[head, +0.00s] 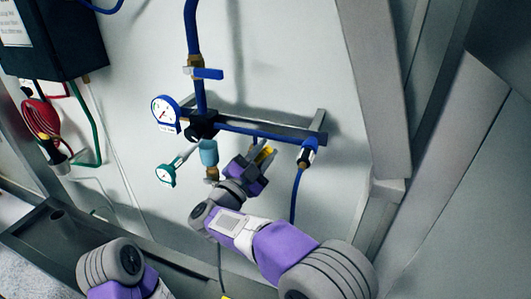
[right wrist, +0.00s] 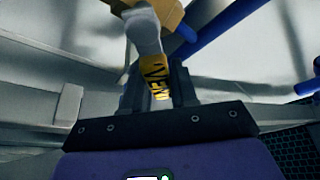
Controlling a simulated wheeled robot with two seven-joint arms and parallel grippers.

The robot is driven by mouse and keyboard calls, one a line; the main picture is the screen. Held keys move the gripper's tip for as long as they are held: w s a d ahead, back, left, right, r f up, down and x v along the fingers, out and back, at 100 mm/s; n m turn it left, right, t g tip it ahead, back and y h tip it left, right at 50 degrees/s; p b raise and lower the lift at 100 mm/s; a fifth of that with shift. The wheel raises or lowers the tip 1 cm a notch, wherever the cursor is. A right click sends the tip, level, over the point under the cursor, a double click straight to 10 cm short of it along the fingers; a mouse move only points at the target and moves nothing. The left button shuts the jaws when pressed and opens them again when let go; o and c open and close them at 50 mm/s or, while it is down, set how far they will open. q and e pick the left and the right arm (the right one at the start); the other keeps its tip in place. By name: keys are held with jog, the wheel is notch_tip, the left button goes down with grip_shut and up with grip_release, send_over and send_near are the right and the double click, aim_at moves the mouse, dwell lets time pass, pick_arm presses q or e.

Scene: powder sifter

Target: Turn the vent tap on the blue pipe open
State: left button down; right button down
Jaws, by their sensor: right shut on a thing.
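The vent tap's yellow lever with black lettering (right wrist: 154,82) sits between my right gripper's fingers (right wrist: 158,88) in the right wrist view. In the head view a small yellow part of the lever (head: 266,154) shows at the right gripper's tips (head: 260,158), just below the blue pipe (head: 262,133). The right gripper is shut on the lever. A brass-coloured fitting (right wrist: 168,14) and the blue pipe (right wrist: 232,22) show above it in the wrist view. The fingers hide part of the lever. My left gripper is out of view; only part of that arm shows.
A blue-handled valve (head: 208,73) is on the upright pipe. A white gauge (head: 165,113), a teal gauge (head: 166,176) and a light-blue cylinder (head: 209,153) are left of the gripper. A blue hose (head: 296,195) hangs at right. A grey post (head: 375,80) stands further right.

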jog(key=c, duration=1.2)
grip_release()
jog(key=shift+c, duration=0.2)
jog(key=b+v, duration=0.1)
jog(key=v, duration=0.6)
jog(key=shift+s+a+b, duration=0.2)
jog(key=shift+s+b, duration=0.05)
jog(key=shift+b, duration=0.05)
jog(key=shift+f, duration=0.15)
